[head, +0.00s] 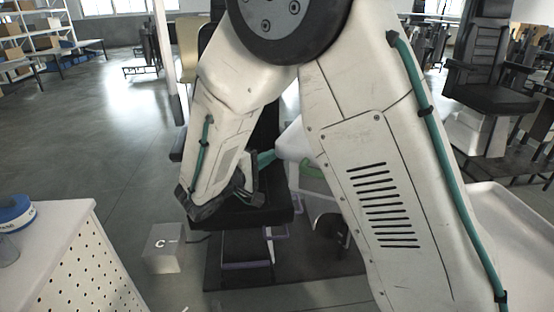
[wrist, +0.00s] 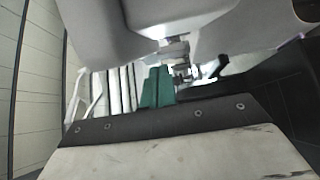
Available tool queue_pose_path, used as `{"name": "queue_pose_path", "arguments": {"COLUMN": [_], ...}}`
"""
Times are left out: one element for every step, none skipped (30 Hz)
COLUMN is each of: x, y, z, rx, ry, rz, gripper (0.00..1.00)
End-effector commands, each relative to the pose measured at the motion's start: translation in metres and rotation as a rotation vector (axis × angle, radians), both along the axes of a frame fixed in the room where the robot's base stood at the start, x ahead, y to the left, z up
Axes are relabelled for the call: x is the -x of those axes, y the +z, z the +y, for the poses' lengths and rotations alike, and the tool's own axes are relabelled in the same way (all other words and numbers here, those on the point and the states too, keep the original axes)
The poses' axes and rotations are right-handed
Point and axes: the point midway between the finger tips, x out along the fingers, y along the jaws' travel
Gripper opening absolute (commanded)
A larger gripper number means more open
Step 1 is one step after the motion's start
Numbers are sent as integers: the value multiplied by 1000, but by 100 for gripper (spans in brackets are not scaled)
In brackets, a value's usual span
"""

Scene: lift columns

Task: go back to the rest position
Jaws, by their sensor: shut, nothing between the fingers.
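My gripper (wrist: 158,88) shows in the wrist view as two teal fingers side by side, closed together with nothing between them. In the head view my white arm fills the middle and hides much of the scene. My gripper (head: 266,157) is partly hidden there behind the arm, above the black seat of a chair (head: 240,215). I cannot tell whether the fingers touch the chair. In the wrist view a large pale grey surface hangs close above the fingers.
A white perforated cabinet (head: 75,262) stands at the lower left with a blue roll (head: 14,213) on top. A grey box marked C (head: 164,248) sits on the floor. Another black chair (head: 487,85) stands at the upper right. Shelves (head: 35,42) stand far left; the floor between is clear.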

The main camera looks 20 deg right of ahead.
Motion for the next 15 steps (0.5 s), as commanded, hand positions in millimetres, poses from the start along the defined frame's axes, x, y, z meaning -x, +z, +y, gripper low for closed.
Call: {"name": "queue_pose_path", "arguments": {"x": [8, 13, 18, 21, 25, 30, 33, 36, 39, 42, 44, 46, 47, 49, 50], "y": [0, 0, 0, 0, 0, 0, 0, 0, 0, 0, 0, 0, 0, 1, 1], "z": [15, 22, 31, 38, 43, 51, 56, 61, 66, 70, 74, 77, 79, 82, 84], "rx": [1, 0, 0, 0, 0, -1, -1, -1, 0, 0, -1, -2, -2, -2, -1], "ry": [10, 10, 12, 13, 13, 13, 14, 14, 12, 13, 13, 11, 11, 11, 11], "rz": [0, 0, 0, 0, -1, 0, 0, 0, -1, -1, 0, -1, -1, -1, 0], "gripper": [0, 0, 0, 0, 0, 0, 0, 0, 0, 0, 0, 0, 0, 0, 0]}}
